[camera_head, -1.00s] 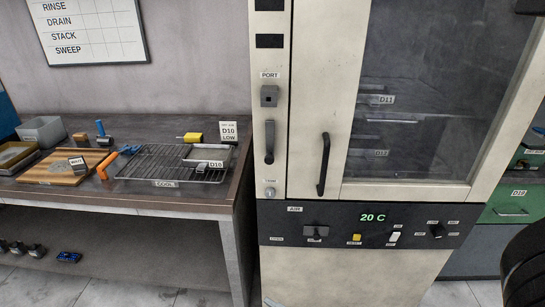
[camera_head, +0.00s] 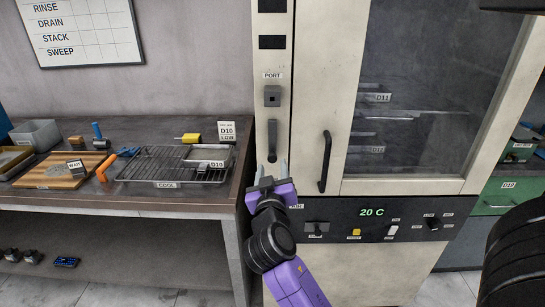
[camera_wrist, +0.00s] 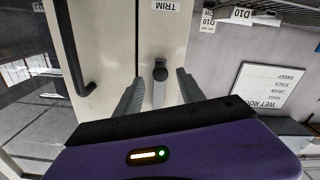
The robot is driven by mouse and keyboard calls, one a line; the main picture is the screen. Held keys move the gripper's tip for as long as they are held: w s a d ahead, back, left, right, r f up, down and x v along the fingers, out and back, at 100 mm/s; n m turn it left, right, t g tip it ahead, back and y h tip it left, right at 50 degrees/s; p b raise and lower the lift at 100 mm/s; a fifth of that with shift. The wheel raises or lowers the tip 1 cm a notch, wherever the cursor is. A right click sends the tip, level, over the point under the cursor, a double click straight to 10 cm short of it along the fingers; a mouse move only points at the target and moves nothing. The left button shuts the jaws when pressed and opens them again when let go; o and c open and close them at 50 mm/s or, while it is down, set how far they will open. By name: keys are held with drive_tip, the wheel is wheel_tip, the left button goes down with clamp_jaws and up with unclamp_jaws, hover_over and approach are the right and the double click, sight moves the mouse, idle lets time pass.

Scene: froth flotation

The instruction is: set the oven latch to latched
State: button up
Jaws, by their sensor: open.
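The oven latch (camera_head: 272,140) is a dark lever on the narrow strip left of the oven door, below the PORT label. It hangs upright, with its thick end down. My gripper (camera_head: 271,168) is open and points up at the strip, with its fingertips around the height of the latch's lower end. In the upside-down wrist view, the latch (camera_wrist: 160,71) shows between the two spread fingers (camera_wrist: 159,80). I see no finger pressed on it. The oven door (camera_head: 309,80) looks closed.
The dark door handle (camera_head: 325,162) stands out right of the latch. The control panel (camera_head: 390,213) reads 20 C below. A bench with a wire rack (camera_head: 150,165) is at the left. The trim knob is hidden behind my gripper in the head view.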

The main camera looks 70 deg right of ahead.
sight(271, 159)
drive_tip(key=shift+p+x, duration=0.8)
drive_tip(key=shift+x, duration=2.4)
clamp_jaws()
drive_tip(key=shift+w+a+r, duration=0.15)
